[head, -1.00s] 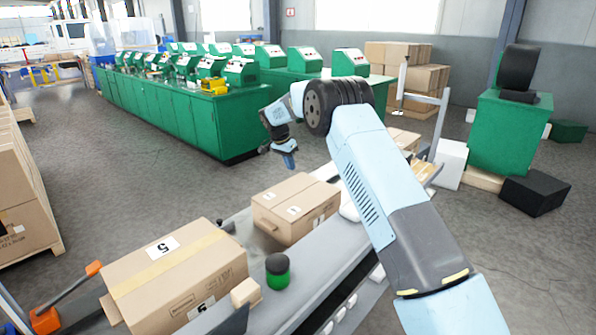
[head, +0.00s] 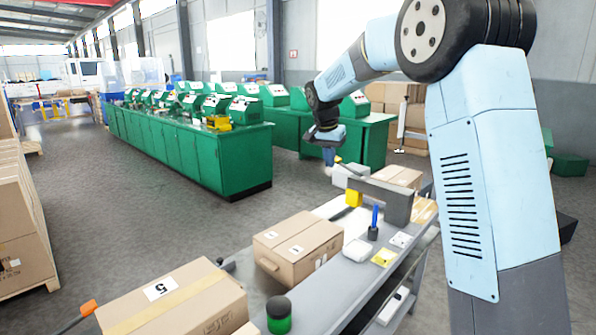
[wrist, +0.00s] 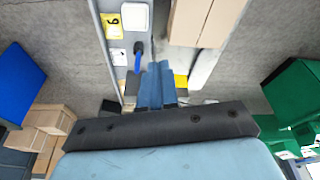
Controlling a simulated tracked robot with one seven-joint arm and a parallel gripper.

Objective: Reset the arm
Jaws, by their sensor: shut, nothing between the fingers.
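My gripper (head: 329,158) hangs from my raised arm, fingers pointing down, in front of the green benches in the head view. In the wrist view its two blue fingers (wrist: 157,84) lie side by side, shut, with nothing between them. My pale blue arm links rise on the right of the head view and bend over to the left. The gripper appears clear of the table (head: 335,290). How high it is above things cannot be told exactly.
Green benches (head: 190,150) stand behind; floor between is open.

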